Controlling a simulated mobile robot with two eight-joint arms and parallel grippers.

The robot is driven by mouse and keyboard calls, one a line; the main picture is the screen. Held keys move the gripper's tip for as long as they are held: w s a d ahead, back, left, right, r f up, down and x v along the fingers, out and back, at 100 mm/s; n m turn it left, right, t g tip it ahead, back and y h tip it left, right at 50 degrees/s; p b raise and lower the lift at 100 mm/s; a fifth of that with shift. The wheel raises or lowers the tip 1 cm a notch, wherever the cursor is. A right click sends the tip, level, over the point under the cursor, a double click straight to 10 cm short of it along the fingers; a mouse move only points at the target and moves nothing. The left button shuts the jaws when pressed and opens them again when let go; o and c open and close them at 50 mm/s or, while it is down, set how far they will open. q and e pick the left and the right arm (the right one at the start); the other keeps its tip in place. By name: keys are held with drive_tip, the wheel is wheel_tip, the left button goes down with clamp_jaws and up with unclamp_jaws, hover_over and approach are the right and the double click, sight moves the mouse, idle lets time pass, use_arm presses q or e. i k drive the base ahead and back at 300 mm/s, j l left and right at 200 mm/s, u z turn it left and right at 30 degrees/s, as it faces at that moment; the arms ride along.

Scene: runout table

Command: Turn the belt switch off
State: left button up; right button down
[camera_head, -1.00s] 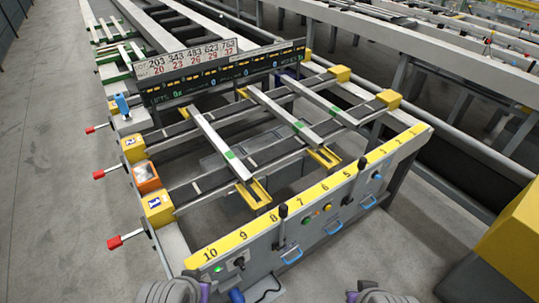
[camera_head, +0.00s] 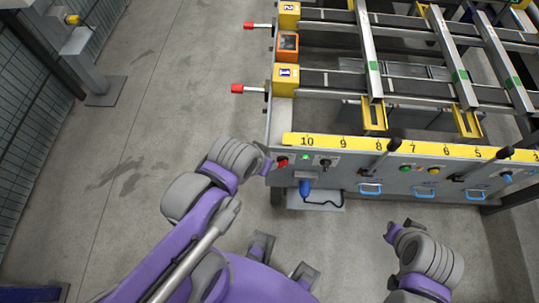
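The control panel (camera_head: 350,180) runs along the front of the runout table, under a yellow strip with numbers. A small black switch (camera_head: 325,163) sits on it below the 9, with a lit green lamp (camera_head: 306,157) to its left. I cannot read a label on it. A red knob (camera_head: 283,162) is at the panel's left end. My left gripper (camera_head: 266,166) is just left of the red knob; I cannot tell whether it touches. My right gripper (camera_head: 390,231) is in front of the panel, apart from it. Both grippers' fingers are too small to judge.
Black levers (camera_head: 386,158), a green button (camera_head: 405,168), an orange button (camera_head: 434,170) and blue handles (camera_head: 370,190) line the panel. The floor (camera_head: 130,130) at left is clear.

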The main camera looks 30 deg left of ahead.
sight(283, 161)
drive_tip(key=u, duration=0.85)
drive_tip(key=k+j, duration=0.75)
drive_tip(key=j, duration=0.2)
drive_tip(key=j+z, duration=0.05)
